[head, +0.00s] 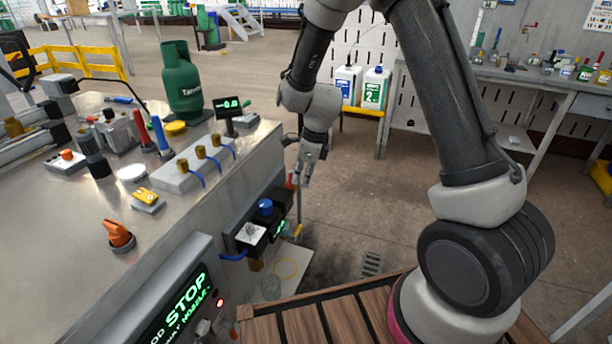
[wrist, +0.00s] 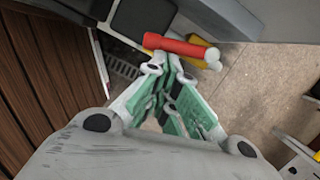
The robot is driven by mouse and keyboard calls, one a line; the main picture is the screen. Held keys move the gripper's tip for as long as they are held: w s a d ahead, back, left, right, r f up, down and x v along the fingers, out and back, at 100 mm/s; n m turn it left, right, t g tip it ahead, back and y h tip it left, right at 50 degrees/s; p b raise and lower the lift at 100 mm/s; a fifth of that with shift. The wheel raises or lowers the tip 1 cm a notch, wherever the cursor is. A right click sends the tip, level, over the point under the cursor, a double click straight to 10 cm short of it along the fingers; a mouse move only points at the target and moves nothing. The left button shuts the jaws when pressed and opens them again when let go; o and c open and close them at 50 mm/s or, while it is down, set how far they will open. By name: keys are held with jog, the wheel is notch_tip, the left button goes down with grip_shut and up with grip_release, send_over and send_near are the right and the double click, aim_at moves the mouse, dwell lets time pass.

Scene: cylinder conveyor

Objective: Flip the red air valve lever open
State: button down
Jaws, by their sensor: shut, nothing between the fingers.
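The red air valve lever (wrist: 180,46) lies crosswise just beyond my fingertips in the wrist view, with a yellow part beneath its right end. In the head view the lever (head: 291,181) is a small red piece at the side of the metal bench, left of my gripper (head: 303,181). My gripper points down there with its fingers together. In the wrist view the green-padded fingers of my gripper (wrist: 167,64) meet right at the lever, with nothing between them. I cannot tell whether they touch it. The valve body is mostly hidden.
Left of the lever, a blue-knobbed unit (head: 265,207) and dark boxes stick out from the bench side. The metal bench (head: 75,255) carries a green gas cylinder (head: 182,85) and several fittings. The concrete floor (head: 365,195) right of my gripper is clear, with a drain grate (head: 372,263).

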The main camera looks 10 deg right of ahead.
jog(key=shift+s+a+m, duration=0.1)
jog(key=shift+a+m, duration=0.6)
jog(key=shift+m, duration=0.1)
jog(key=shift+a, duration=0.15)
